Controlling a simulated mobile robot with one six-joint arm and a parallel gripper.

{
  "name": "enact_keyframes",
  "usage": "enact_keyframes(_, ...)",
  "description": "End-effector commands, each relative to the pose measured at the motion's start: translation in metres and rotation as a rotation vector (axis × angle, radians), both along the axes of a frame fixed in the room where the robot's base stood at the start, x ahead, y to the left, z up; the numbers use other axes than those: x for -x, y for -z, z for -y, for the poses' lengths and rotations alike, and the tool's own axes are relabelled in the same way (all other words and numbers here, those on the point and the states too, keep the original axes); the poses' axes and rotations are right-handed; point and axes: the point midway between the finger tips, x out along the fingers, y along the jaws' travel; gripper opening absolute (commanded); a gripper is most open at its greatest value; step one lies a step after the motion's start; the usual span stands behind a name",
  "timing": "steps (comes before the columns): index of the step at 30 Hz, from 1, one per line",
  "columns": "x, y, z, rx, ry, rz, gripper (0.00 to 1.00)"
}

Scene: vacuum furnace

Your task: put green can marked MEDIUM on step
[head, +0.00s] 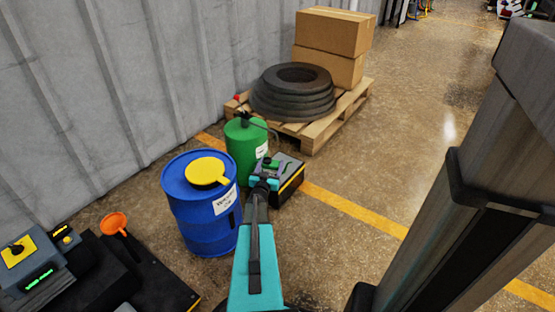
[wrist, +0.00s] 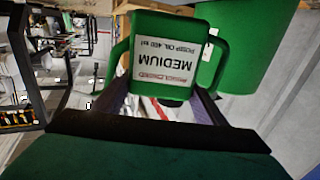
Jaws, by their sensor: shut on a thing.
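The green can marked MEDIUM (wrist: 160,60) is between the fingers of my gripper (wrist: 162,104) in the wrist view. Its white label reads upside down there, and a green handle shows on each side. In the head view my gripper (head: 265,178) is small and teal, with a bit of the green can (head: 271,162) showing at its tip. The dark step with a yellow edge (head: 291,188) is just beside and beneath the gripper in the head view. I cannot tell whether the can touches the step.
A green drum (head: 245,150) stands behind left of the gripper, and a blue barrel (head: 200,218) with a yellow funnel (head: 206,171) stands to the left. A pallet (head: 322,130) holds tyres (head: 292,95) and boxes (head: 333,35). Floor to the right is clear.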

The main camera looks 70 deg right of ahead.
Motion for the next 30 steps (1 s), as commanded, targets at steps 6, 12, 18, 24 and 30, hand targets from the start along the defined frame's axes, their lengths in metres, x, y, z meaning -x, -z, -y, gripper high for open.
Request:
enact_keyframes(6,-0.004,0.006,0.036,0.002,0.0,0.0,0.41)
enact_keyframes(12,-0.007,0.008,0.064,0.002,-0.001,-0.001,0.41)
enact_keyframes(18,-0.01,0.011,0.092,0.003,-0.001,-0.001,0.41)
enact_keyframes(24,-0.013,0.013,0.117,0.002,-0.002,-0.001,0.41)
enact_keyframes(30,-0.013,0.012,0.128,0.001,-0.003,-0.001,0.41)
